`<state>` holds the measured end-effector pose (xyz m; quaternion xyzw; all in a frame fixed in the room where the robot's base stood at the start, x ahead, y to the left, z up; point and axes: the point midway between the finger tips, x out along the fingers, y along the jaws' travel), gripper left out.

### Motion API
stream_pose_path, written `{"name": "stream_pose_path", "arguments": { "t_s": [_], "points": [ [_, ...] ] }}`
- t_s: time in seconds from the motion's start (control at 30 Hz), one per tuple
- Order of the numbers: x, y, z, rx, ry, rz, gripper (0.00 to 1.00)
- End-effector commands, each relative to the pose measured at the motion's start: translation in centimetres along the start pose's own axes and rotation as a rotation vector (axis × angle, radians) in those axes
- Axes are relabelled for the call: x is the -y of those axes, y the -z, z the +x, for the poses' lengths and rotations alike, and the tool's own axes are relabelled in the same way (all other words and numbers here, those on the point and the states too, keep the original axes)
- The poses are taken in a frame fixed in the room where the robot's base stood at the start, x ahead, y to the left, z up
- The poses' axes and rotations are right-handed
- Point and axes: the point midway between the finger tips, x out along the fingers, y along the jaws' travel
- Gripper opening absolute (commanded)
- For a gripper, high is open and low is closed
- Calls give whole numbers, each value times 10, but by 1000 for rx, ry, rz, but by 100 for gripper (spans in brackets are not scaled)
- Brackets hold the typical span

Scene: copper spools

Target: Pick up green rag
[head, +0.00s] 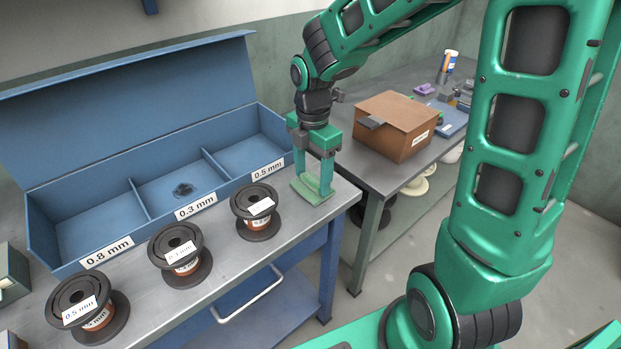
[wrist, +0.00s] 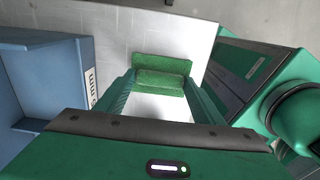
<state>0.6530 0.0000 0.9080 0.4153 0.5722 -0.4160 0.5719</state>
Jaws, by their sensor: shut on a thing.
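The green rag (head: 311,194) is a small folded green cloth at the right front corner of the metal workbench, by the 0.5 mm compartment. My gripper (head: 317,182) points down onto it and is shut on it. In the wrist view the rag (wrist: 161,76) lies across the space between the two fingertips, with a fold raised between them. I cannot tell whether the rag still touches the bench top.
A blue open box (head: 57,268) with three labelled compartments stands left of my gripper. Three copper spools (head: 256,210) line the bench front. A brown box (head: 401,132) sits on the second table to the right. A blue drawer (head: 262,297) is below.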

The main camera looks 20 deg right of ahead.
Motion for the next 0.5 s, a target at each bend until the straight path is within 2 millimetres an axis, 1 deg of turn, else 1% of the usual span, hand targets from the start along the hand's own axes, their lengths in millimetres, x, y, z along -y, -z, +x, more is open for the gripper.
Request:
{"name": "stream_pose_path", "arguments": {
  "t_s": [0.17,0.23,0.27,0.3,0.5],
  "points": [
    [-1,0,-21,1,-4,-1,40],
    [-1,0,-35,2,-5,0,40],
    [-1,3,-40,1,-4,-2,40],
    [-2,14,-44,1,-3,-6,40],
    [-5,58,-70,0,-4,-6,40]
  ]
}}
